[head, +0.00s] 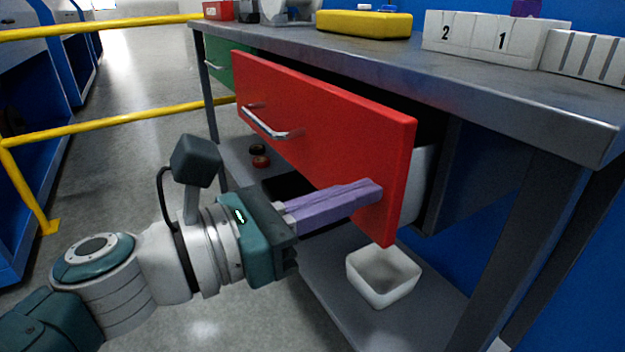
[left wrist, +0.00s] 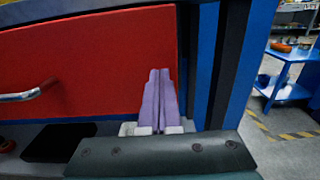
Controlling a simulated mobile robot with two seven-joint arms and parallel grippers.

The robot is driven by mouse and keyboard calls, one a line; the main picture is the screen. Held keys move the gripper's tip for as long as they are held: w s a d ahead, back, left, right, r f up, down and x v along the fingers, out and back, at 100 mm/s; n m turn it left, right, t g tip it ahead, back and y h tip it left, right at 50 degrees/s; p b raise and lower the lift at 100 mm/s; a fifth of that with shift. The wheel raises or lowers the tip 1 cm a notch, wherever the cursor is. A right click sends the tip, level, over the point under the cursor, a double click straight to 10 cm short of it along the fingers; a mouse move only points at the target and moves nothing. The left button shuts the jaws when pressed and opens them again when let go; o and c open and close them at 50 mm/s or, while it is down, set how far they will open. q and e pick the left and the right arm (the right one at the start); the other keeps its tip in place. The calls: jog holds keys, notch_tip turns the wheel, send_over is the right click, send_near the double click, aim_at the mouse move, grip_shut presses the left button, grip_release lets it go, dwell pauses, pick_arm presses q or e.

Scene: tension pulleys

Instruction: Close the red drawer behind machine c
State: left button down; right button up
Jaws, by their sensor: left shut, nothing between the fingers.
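The red drawer (head: 330,125) hangs partly open from under the grey workbench, with a dark gap and a pale inner bin visible behind its front. Its silver handle (head: 268,126) is on the left half of the front. My left gripper (head: 375,190) has purple fingers that are shut and empty. The fingertips are at the lower right part of the drawer front; touching or just short of it, I cannot tell. In the left wrist view the red drawer (left wrist: 90,65) fills the left, and the shut fingers (left wrist: 158,78) point at its right edge. My right gripper is out of view.
The workbench top (head: 455,72) carries a yellow case (head: 365,23) and white numbered boxes (head: 480,35). A green drawer (head: 228,65) is further left. A white bin (head: 383,275) stands on the lower shelf. Yellow rails (head: 120,130) run at the left.

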aim_at(392, 185)
pick_arm(q)
jog(key=b+x, duration=0.1)
jog(key=x, duration=0.4)
jog(key=shift+f, duration=0.1)
jog(key=shift+f, duration=0.1)
dwell(0.3)
